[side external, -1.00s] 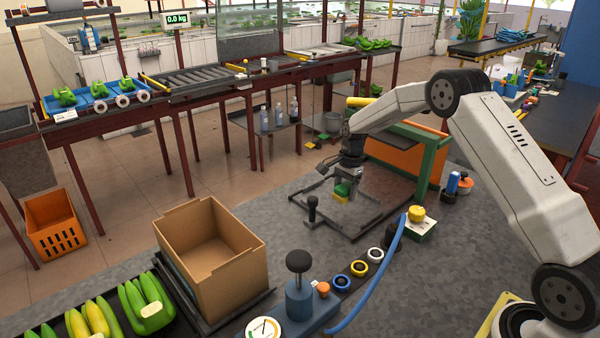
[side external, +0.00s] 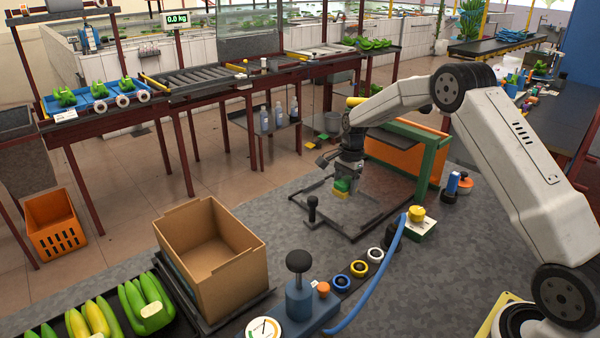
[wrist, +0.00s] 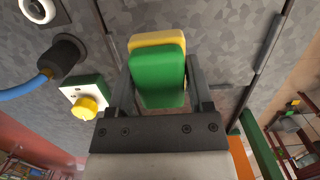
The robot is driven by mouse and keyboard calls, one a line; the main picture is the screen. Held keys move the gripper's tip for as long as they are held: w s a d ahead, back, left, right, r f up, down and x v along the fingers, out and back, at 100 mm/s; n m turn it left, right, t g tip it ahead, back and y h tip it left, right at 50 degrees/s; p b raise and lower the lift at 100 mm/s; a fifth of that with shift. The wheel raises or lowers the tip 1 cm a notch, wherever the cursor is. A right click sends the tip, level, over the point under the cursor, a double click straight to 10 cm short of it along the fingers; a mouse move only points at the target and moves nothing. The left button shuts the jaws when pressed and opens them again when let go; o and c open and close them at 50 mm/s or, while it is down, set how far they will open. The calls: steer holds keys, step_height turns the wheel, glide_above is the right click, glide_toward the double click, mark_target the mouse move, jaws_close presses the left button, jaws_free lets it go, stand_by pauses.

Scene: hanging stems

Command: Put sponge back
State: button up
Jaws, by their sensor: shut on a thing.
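The sponge (side external: 342,186), green with a yellow layer, is held in my gripper (side external: 344,182) above the dark metal frame on the grey work surface. In the wrist view the sponge (wrist: 158,78) sits between the two fingers of my gripper (wrist: 160,85), its green face toward the camera and the yellow layer behind. The fingers are shut on it from both sides. Whether the sponge's lower side touches anything is hard to tell.
The dark frame (side external: 368,231) has a black knob (side external: 312,208) at its left. A white block with a yellow knob (side external: 416,213) and a blue hose (side external: 384,270) lie to the right. An open cardboard box (side external: 212,262) stands front left. A green-posted orange panel (side external: 402,153) stands behind.

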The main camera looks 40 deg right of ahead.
steer(key=s+a+r, duration=0.2)
steer(key=s+a, duration=0.7)
steer(key=s+a+r, duration=0.2)
steer(key=s+a, duration=0.6)
steer(key=w+f, duration=0.3)
steer(key=w, duration=0.1)
steer(key=w+f, duration=0.3)
steer(key=w, duration=0.1)
steer(key=w+f, duration=0.3)
steer(key=w, duration=0.2)
steer(key=shift+a, duration=0.3)
steer(key=shift+w+f, duration=0.25)
steer(key=shift+w, duration=0.1)
steer(key=shift+w+f, duration=0.1)
steer(key=shift+f, duration=0.2)
steer(key=shift+w+f, duration=0.1)
steer(key=shift+f, duration=1.4)
steer(key=shift+f, duration=0.15)
